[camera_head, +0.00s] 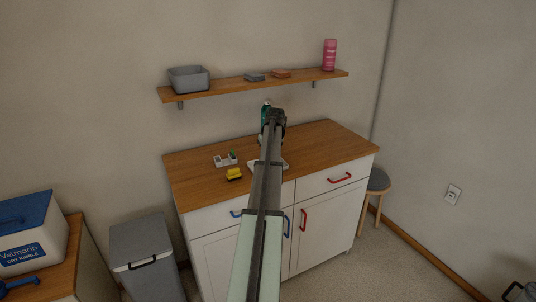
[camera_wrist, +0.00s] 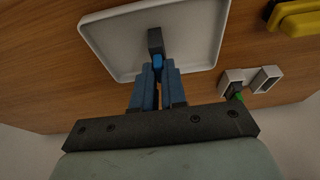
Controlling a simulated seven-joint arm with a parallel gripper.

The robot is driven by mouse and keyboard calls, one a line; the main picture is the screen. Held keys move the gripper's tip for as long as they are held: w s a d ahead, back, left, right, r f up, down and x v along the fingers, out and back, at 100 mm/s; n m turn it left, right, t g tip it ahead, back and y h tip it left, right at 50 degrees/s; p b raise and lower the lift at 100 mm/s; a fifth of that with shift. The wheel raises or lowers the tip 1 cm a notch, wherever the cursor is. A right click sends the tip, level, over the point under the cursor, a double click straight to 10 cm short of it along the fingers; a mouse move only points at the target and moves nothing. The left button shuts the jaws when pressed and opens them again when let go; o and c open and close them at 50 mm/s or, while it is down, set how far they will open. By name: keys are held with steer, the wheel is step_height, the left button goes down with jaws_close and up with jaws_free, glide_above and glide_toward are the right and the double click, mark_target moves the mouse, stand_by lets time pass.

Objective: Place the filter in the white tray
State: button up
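The white tray (camera_wrist: 110,38) has a raised rim and shows at the top of the wrist view. In the head view it lies on the wooden counter, and my arm hides most of it (camera_head: 284,164). My gripper (camera_wrist: 157,68) has its blue fingers close together over the tray. A small dark grey piece with a blue end, apparently the filter (camera_wrist: 155,41), is between the fingertips and sticks out past them. It appears over the tray floor; I cannot tell whether it touches it. In the head view the fingertips are hidden.
A white two-slot holder (camera_wrist: 232,77) with a green item stands beside the tray. A yellow object (camera_wrist: 300,22) lies nearby on the counter (camera_head: 200,184). A green item (camera_head: 266,107) shows behind my arm. A shelf (camera_head: 225,87) above holds a grey bin (camera_head: 189,80) and a pink bottle (camera_head: 329,55).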

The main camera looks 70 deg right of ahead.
steer(key=o, duration=0.4)
steer(key=shift+r, duration=0.1)
steer(key=v, duration=1.2)
steer(key=shift+w, duration=0.1)
